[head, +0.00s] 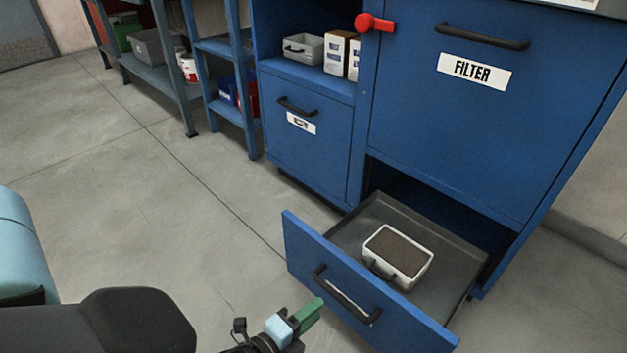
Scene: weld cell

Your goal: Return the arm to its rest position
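My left gripper (306,314) shows at the bottom middle of the head view, with green and light blue parts at its end. It is just left of the front of an open blue drawer (300,246), near the drawer's dark handle (346,296). I see no clear gap between the handle and the gripper in depth, so I cannot tell if they touch. The finger opening is not clear, and I see nothing held. My dark and light blue arm parts fill the lower left. My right gripper is out of view.
A white case with a brown top (398,254) lies in the open drawer. The blue cabinet has a FILTER door (440,110), a red knob (372,22) and a smaller closed drawer (310,150). Shelving (160,78) stands at the upper left. The grey floor (120,200) is clear.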

